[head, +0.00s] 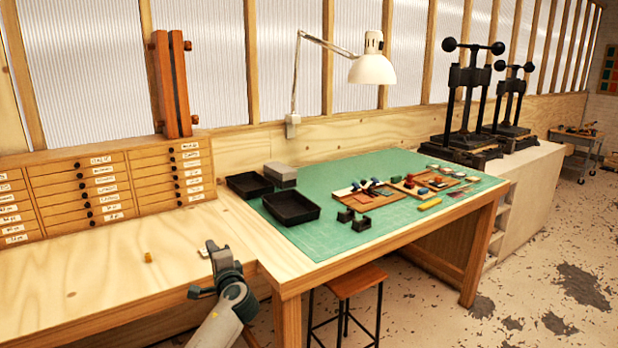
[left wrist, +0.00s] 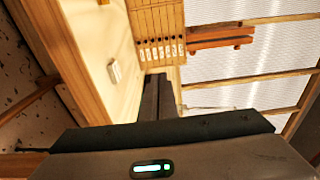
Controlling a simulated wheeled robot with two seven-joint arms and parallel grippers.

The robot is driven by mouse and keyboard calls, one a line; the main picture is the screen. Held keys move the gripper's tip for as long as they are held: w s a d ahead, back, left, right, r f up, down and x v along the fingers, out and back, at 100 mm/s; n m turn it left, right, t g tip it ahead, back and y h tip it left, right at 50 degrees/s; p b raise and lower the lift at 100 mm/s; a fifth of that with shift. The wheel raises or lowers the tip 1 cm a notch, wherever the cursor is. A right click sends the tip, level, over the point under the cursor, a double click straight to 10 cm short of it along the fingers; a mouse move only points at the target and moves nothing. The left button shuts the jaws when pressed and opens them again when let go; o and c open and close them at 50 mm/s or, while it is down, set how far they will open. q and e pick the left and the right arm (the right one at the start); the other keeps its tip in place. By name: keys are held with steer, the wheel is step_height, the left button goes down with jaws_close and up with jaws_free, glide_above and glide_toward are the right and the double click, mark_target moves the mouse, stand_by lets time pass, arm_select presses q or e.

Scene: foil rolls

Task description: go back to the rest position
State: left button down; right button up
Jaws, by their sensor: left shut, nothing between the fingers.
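My left gripper (head: 211,246) is above the front part of the wooden bench in the head view, with its arm coming up from the bottom edge. Its dark fingers (left wrist: 158,97) are together in the left wrist view, with nothing held between them. A small golden piece (head: 148,257), perhaps a foil roll, stands on the bench to the left of the gripper and apart from it. A small pale block (left wrist: 114,72) lies on the bench in the left wrist view. My right gripper is in neither view.
Labelled drawers (head: 104,187) line the back of the bench. A green mat (head: 330,180) carries black trays (head: 291,207), a grey block (head: 280,174) and small tools. A stool (head: 356,281) stands below the table's front edge. The bench's left part is mostly clear.

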arm_select(q)
steer(key=s+f+g+h, duration=0.2)
steer(key=s+f, duration=0.3)
steer(key=f, duration=1)
steer(key=s+f+g+h, duration=0.15)
steer(key=s+f, duration=0.45)
steer(key=f, duration=0.8)
steer(key=s+f+g+h, duration=0.25)
steer(key=s+f, duration=0.25)
steer(key=f, duration=1)
steer(key=s+f+n+g+h+b, duration=0.1)
steer(key=s+f+n+g, duration=0.25)
steer(key=s+f, duration=1.65)
steer(key=s+f+n+g, duration=0.1)
steer(key=s+f, duration=0.3)
steer(key=s, duration=1.1)
steer(key=s+f+n+g+h, duration=0.1)
steer(key=s+f+n+g, duration=0.1)
steer(key=s, duration=1.2)
steer(key=s+d+f+n+g+h+b, duration=0.1)
steer(key=s+f, duration=0.6)
steer(key=s, duration=0.8)
steer(key=shift+s+n+g, duration=0.35)
steer(key=shift+n+g, duration=0.2)
steer(key=shift+n, duration=0.5)
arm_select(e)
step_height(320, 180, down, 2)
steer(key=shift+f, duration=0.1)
arm_select(q)
steer(key=shift+f, duration=0.1)
